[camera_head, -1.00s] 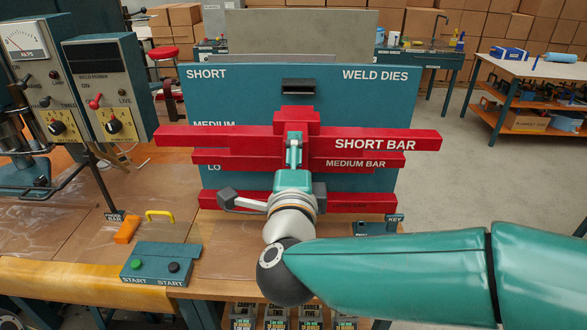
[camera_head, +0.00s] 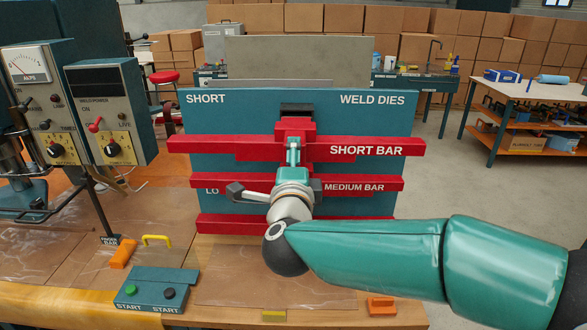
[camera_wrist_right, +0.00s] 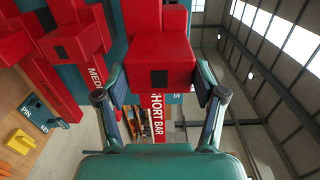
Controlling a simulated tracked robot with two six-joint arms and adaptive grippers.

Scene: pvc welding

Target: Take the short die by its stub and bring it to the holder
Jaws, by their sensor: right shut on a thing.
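The short die is a red bar (camera_head: 215,144) lettered SHORT BAR, held across the front of the blue WELD DIES board (camera_head: 230,110). Its raised middle block (camera_head: 295,125) overlaps the lower part of the black holder (camera_head: 296,107) under the board's top edge. I cannot tell whether they touch. My right gripper (camera_head: 293,145) is shut on the stub from the front. In the right wrist view, the red stub (camera_wrist_right: 160,52), with a dark square in its end face, sits between the fingers (camera_wrist_right: 160,88). My left gripper is not in view.
The medium bar (camera_head: 350,187) and a lower red bar (camera_head: 220,223) are on the board below the short die. A control box (camera_head: 105,115) stands at left. A start-button box (camera_head: 150,290) and orange block (camera_head: 122,253) are on the bench. The bench front is mostly clear.

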